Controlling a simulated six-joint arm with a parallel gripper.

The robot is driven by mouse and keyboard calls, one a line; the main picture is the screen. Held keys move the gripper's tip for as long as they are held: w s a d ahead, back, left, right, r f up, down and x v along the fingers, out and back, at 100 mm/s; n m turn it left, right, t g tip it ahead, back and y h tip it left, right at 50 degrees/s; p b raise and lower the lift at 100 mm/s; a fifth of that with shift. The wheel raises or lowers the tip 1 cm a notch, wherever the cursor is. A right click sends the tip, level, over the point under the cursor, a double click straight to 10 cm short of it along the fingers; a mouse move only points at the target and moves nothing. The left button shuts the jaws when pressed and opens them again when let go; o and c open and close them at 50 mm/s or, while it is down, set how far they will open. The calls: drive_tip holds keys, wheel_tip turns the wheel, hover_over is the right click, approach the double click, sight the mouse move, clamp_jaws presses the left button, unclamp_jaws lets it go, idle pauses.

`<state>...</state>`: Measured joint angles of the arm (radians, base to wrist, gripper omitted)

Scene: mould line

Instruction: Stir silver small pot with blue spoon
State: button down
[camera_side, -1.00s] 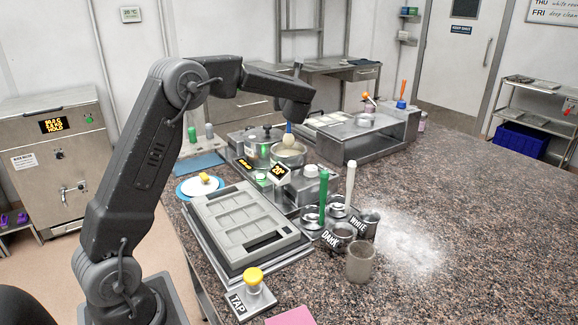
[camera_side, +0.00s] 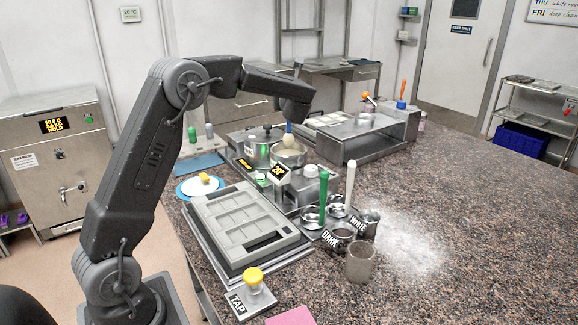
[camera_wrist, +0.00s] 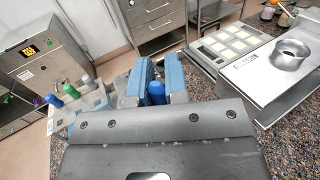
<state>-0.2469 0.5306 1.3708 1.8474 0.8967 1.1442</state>
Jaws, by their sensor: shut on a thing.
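My gripper (camera_side: 290,120) points down over the small silver pot (camera_side: 289,158) in the side view. It is shut on the blue spoon (camera_side: 288,128), held upright by its handle. A pale rounded part of the spoon shows at the pot's mouth; its lower end is hidden, so I cannot tell how deep it sits. In the wrist view my gripper (camera_wrist: 157,84) shows two blue-padded fingers, with the blue spoon's handle end (camera_wrist: 156,93) between them. The pot is not visible there.
A lidded pot (camera_side: 262,138) stands left of the small pot. In front lie a grey mould (camera_side: 238,215), green- and white-handled tools over dark and white containers (camera_side: 338,232), and a grey cup (camera_side: 360,262). The right counter (camera_side: 470,215) is mostly clear, with white powder.

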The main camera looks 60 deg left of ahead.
drive_tip(key=shift+r, duration=2.05)
